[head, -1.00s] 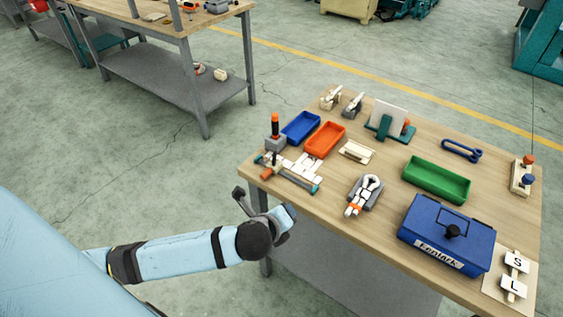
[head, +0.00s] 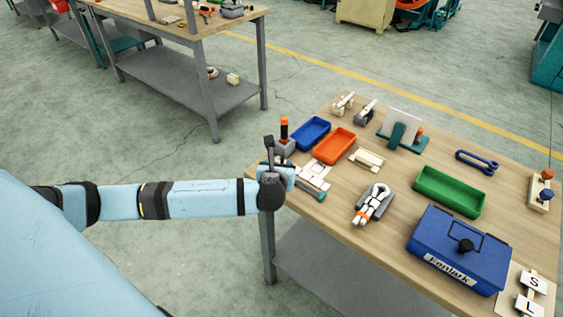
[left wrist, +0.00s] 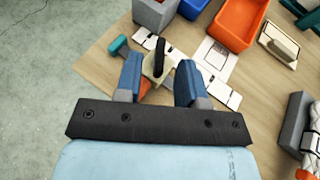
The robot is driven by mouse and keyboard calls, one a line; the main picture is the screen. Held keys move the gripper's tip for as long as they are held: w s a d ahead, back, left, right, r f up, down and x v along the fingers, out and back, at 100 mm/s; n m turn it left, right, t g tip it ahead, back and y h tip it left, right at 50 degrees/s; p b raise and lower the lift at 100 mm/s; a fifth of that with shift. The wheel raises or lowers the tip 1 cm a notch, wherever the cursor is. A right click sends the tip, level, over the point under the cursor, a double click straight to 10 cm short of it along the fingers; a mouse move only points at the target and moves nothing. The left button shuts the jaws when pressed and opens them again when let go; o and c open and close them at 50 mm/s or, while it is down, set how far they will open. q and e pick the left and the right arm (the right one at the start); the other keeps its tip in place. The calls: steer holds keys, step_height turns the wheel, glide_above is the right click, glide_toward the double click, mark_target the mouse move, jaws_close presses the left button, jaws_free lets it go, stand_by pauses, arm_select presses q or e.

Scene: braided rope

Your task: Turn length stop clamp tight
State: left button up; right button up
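My left gripper (left wrist: 159,64) is open, its two blue fingers apart. Between and just beyond the fingertips in the left wrist view is a cream clamp piece with an upright black lever (left wrist: 160,52); I cannot tell whether the fingers touch it. An orange bit shows low between the fingers. A teal end piece (left wrist: 118,46) lies left of the fingers. In the head view the left gripper (head: 289,176) is at the table's left corner and hides most of the clamp. The stop's other teal end (head: 317,195) shows to its right. My right gripper is not in view.
A grey block with an orange-topped post (head: 284,145) stands just behind the gripper. Blue (head: 311,133) and orange (head: 335,146) trays lie beyond. White cards (left wrist: 215,58) lie close by. A grey holder (head: 374,203) and blue toolbox (head: 459,250) stand to the right.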

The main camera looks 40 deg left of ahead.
arm_select(q)
steer(key=shift+x, duration=1.45)
steer(key=shift+c, duration=0.4)
jaws_close()
